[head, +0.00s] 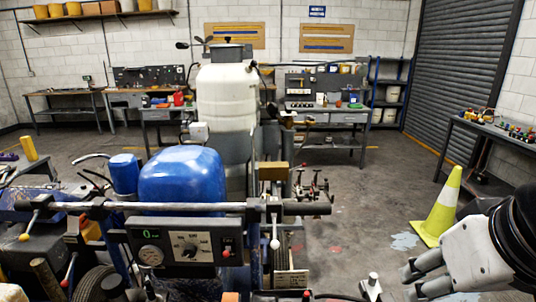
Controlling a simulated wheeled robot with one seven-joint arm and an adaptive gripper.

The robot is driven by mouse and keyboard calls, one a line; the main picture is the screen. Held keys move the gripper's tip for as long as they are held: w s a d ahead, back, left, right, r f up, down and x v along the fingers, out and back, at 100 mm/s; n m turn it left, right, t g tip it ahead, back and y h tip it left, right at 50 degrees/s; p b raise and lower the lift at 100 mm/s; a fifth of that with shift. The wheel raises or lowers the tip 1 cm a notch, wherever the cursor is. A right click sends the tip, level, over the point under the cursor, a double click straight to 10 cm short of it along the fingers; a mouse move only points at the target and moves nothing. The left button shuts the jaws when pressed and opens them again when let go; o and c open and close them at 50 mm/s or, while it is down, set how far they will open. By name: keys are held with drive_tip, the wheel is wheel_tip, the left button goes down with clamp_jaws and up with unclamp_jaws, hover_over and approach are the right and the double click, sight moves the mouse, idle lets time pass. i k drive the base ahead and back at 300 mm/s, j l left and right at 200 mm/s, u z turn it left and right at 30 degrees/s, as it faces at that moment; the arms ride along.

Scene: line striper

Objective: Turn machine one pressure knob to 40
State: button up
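The line striper's dark control panel (172,247) faces me at the lower left of centre. A round selector knob (189,246) sits in its middle with small markings around it, too small to read. A round pressure gauge (150,256) and a green-lit display are to its left; a red toggle switch (226,253) is to its right. I cannot tell from any label that this is machine one. My gripper (408,283) is at the lower right, pointing left, well apart from the panel. Its fingers look parted and nothing shows between them.
A handlebar (165,207) with levers runs just above the panel. A blue motor cover (183,178) and white tank (227,100) stand behind. Another machine is at far left. A yellow-and-white cone (440,205) stands near my arm. Open floor (350,205) lies between machine and cone.

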sight(190, 250)
drive_tip(key=k+j+u, duration=0.1)
drive_tip(key=j+u, duration=0.2)
drive_tip(key=j, duration=0.15)
drive_tip(key=j+u, duration=0.3)
drive_tip(key=j, duration=0.15)
drive_tip(key=k+l+u, duration=0.1)
drive_tip(key=k, duration=0.3)
drive_tip(key=l, duration=0.05)
